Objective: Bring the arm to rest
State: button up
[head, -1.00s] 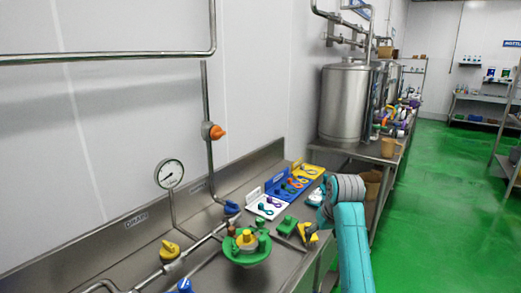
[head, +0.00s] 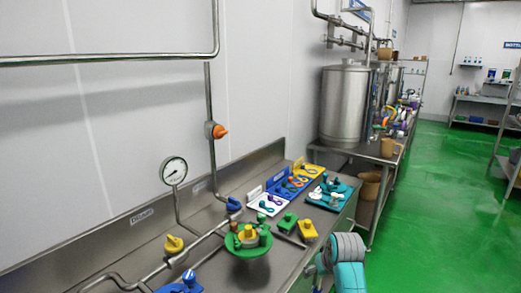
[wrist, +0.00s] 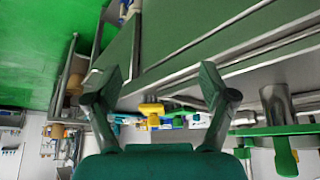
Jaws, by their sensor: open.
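My arm (head: 345,262) shows at the bottom of the head view, right of the steel counter's front edge. Its end is low in the picture, and the fingers are not clear there. In the wrist view my gripper (wrist: 162,95) has its two dark green fingers spread wide apart with nothing between them. A yellow block (wrist: 152,109) shows beyond the gap, apart from the fingers.
The steel counter (head: 205,262) holds a green round fitting (head: 249,246), a yellow block (head: 307,231), a green block (head: 287,222) and coloured trays. A gauge (head: 174,170) and pipes stand along the wall. A steel tank (head: 344,105) is farther back. Green floor (head: 440,220) at right is clear.

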jog(key=s+f+t, duration=0.2)
jog(key=s+f, duration=1.1)
jog(key=f, duration=0.2)
jog(key=s+f+m+t, duration=0.1)
jog(key=s+f, duration=0.2)
jog(key=s, duration=0.5)
jog(key=s+f+t, duration=0.1)
jog(key=s+f, duration=0.1)
jog(key=s, duration=0.6)
jog(key=s+r+t, duration=0.1)
jog(key=s+r, duration=0.5)
jog(key=s, duration=0.4)
jog(key=s+r+t, duration=0.2)
jog(key=s+r, duration=0.5)
jog(key=s, duration=0.3)
jog(key=s+r+t, duration=0.2)
jog(key=s+r, duration=0.4)
jog(key=s, duration=0.4)
jog(key=shift+s+a+r+h, duration=0.2)
jog(key=shift+s+r+h, duration=0.05)
jog(key=shift+s+h, duration=0.15)
